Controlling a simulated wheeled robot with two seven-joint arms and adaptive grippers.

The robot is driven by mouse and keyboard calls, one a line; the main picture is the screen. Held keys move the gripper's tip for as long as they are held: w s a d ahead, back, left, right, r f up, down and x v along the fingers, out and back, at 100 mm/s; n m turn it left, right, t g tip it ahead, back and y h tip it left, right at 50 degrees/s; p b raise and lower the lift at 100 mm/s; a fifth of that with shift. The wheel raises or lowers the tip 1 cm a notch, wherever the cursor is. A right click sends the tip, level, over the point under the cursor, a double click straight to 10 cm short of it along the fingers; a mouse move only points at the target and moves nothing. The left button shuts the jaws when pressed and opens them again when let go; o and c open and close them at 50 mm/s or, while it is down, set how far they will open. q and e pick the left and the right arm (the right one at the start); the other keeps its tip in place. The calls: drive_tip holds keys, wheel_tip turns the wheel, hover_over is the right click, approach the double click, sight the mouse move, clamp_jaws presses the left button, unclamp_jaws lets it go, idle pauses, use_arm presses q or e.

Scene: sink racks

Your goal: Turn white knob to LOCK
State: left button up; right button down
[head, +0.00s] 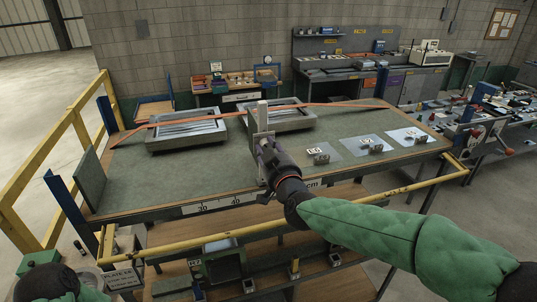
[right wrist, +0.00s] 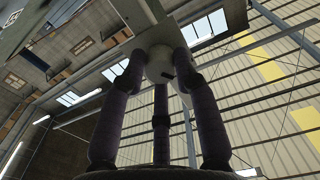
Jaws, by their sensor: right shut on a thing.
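The white knob (right wrist: 160,62) shows in the right wrist view, round and pale with a short dark mark on its face. It sits on a light plate or post (head: 261,117) that stands at the front middle of the bench. My right gripper (head: 263,148) is at this post in the head view, and its body hides the knob there. In the right wrist view its dark fingers (right wrist: 160,85) close around the knob from several sides. The gripper is shut on the knob. No LOCK lettering is readable. My left gripper is not seen; only part of my left arm shows at the bottom left.
The green-topped bench (head: 165,178) carries two metal trays (head: 187,146) behind the post and several small labelled blocks (head: 321,158) on the right. An orange strip (head: 345,104) runs across the back. A yellow rail (head: 400,190) crosses the front.

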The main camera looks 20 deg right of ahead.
drive_tip(key=m+b, duration=0.3)
drive_tip(key=shift+m, duration=0.3)
drive_tip(key=m+b, duration=0.2)
drive_tip(key=m, duration=0.1)
drive_tip(key=shift+m+b, duration=0.3)
drive_tip(key=shift+b, duration=0.05)
drive_tip(key=m+b, duration=0.2)
drive_tip(key=m, duration=0.2)
drive_tip(key=shift+m+b, duration=0.3)
drive_tip(key=shift+b, duration=0.05)
drive_tip(key=m+b, duration=0.2)
drive_tip(key=m, duration=0.2)
drive_tip(key=shift+d+r, duration=0.1)
drive_tip(key=shift+m, duration=0.3)
drive_tip(key=c, duration=0.9)
unclamp_jaws()
drive_tip(key=shift+c, duration=0.2)
drive_tip(key=s, duration=1.2)
drive_tip(key=shift+d, duration=0.15)
